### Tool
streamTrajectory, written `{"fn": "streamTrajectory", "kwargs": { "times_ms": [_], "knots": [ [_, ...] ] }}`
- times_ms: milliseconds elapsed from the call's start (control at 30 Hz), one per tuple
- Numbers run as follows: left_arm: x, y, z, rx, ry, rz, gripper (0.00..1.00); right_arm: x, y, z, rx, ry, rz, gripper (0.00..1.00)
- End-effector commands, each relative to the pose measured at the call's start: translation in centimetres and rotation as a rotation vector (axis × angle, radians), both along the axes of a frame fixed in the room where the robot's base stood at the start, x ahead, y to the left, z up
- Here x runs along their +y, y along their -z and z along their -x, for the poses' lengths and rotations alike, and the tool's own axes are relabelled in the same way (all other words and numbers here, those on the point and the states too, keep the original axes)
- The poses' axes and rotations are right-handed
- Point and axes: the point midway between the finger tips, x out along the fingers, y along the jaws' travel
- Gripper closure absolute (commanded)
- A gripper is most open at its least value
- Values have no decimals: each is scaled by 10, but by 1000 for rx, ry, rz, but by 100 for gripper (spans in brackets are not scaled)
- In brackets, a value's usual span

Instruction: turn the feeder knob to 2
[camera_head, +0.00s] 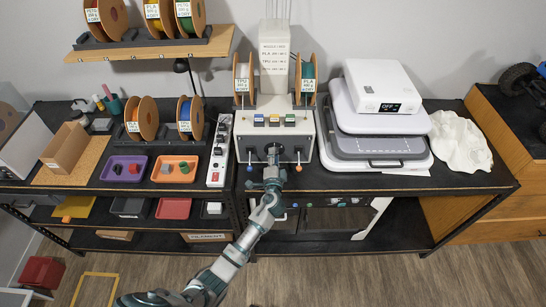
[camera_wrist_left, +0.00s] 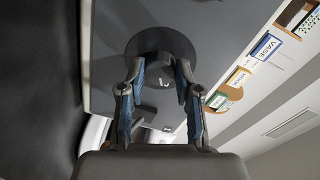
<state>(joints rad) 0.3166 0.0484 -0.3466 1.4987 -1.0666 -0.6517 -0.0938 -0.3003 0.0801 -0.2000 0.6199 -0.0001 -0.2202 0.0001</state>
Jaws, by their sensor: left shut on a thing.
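The feeder (camera_head: 318,127) is a pale box with a dark front panel, standing at the back middle of the bench with a spool on each side. My left gripper (camera_head: 273,157) is at the middle of that panel, its arm coming up from below. In the left wrist view its two fingers (camera_wrist_left: 163,66) straddle the dark round feeder knob (camera_wrist_left: 160,36) and are shut on it. A small pale mark shows between the fingers. The gripper hides most of the knob in the head view. I cannot read its numbers or its setting. My right gripper is not in view.
Levers with an orange (camera_head: 298,168) and a blue tip flank the gripper closely. A power strip (camera_head: 219,150) lies to the left, beside purple (camera_head: 106,177) and orange trays. A printer-like stack (camera_head: 385,130) and a white crumpled lump (camera_head: 458,140) stand to the right.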

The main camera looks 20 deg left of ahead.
Motion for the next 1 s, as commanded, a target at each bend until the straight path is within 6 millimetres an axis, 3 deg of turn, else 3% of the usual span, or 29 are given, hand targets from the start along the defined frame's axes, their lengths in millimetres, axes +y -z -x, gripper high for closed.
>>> {"fn": "streamTrajectory", "kwargs": {
  "times_ms": [167,200,267,667,1000],
  "knots": [
    [-4,0,0,0,8,1,100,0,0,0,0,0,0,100],
    [-4,1,0,0,8,1,57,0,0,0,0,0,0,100],
    [-4,1,0,1,7,1,42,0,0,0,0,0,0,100],
    [-3,2,7,2,3,3,42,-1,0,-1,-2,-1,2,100],
    [-22,0,74,3,5,4,42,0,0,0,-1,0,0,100]
  ]
}}
